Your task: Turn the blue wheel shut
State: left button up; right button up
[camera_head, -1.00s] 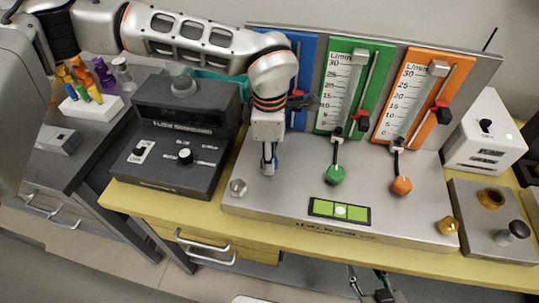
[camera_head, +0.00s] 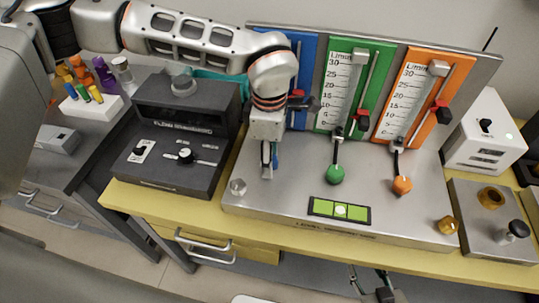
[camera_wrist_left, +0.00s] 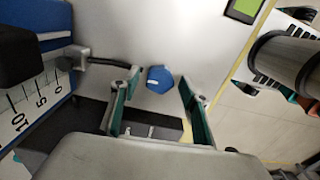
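The blue wheel (camera_wrist_left: 159,79) is a small round knob on the metal panel, seen in the left wrist view. In the head view it is almost wholly hidden behind my left gripper (camera_head: 268,170). That gripper points down at the panel, and in the left wrist view (camera_wrist_left: 158,88) its two fingers are spread. The wheel shows between their tips, with a gap visible on both sides. The blue flow meter (camera_head: 301,75) stands behind, partly covered by my arm. My right gripper (camera_head: 370,290) hangs low at the bottom edge, in front of the bench; its finger opening is unclear.
The green wheel (camera_head: 335,174) and orange wheel (camera_head: 402,185) stand to the right on the same panel. A dark grey device (camera_head: 170,150) is close on the left.

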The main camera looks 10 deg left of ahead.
pick_arm(q)
notch_tip(320, 180, up, 12)
dwell(0.6)
jog(key=shift+s, duration=0.1)
dwell(0.4)
